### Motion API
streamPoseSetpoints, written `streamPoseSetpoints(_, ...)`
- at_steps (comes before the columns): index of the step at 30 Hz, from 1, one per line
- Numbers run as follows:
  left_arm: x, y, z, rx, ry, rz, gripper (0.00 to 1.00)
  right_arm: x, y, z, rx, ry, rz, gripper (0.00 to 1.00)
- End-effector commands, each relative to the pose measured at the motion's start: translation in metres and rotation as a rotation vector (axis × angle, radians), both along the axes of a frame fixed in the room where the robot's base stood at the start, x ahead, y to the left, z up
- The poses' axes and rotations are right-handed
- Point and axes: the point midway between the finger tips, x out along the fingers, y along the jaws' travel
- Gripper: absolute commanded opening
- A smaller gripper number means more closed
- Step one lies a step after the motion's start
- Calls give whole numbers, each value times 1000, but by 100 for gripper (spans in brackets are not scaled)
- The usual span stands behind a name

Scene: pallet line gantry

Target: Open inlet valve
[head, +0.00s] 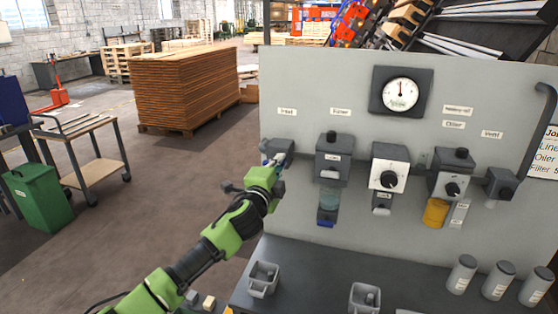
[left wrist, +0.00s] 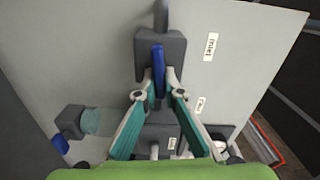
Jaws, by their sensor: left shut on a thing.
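The inlet valve (head: 281,148) is a dark grey block at the left end of the grey panel, under the label "Inlet" (head: 287,111). In the left wrist view its grey body (left wrist: 174,48) carries a blue lever (left wrist: 158,58) that lies along the valve's length. My left gripper (head: 270,164) is at the valve, its arm reaching in from below. In the left wrist view the fingers of this gripper (left wrist: 160,84) are closed on either side of the blue lever. In the head view the gripper mostly hides the lever. My right gripper is out of view.
Right of the valve, the filter unit (head: 333,157) with its clear bowl sits close to the gripper. A regulator (head: 389,165), a lubricator (head: 452,175) and a vent valve (head: 501,184) follow. A pressure gauge (head: 401,92) is above. Grey bins (head: 262,279) stand on the dark bench below.

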Motion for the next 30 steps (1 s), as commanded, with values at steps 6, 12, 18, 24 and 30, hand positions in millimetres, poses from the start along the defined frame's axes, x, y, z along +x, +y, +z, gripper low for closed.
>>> streamPoseSetpoints(6,0,0,-3,95,-28,0,0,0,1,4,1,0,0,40)
streamPoseSetpoints(12,0,0,-4,136,-41,0,0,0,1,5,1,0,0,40)
streamPoseSetpoints(18,0,0,-4,148,-45,0,0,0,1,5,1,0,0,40)
streamPoseSetpoints(24,0,0,-5,149,-45,0,0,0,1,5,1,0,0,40)
streamPoseSetpoints(30,0,0,-5,148,-45,0,26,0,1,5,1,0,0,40)
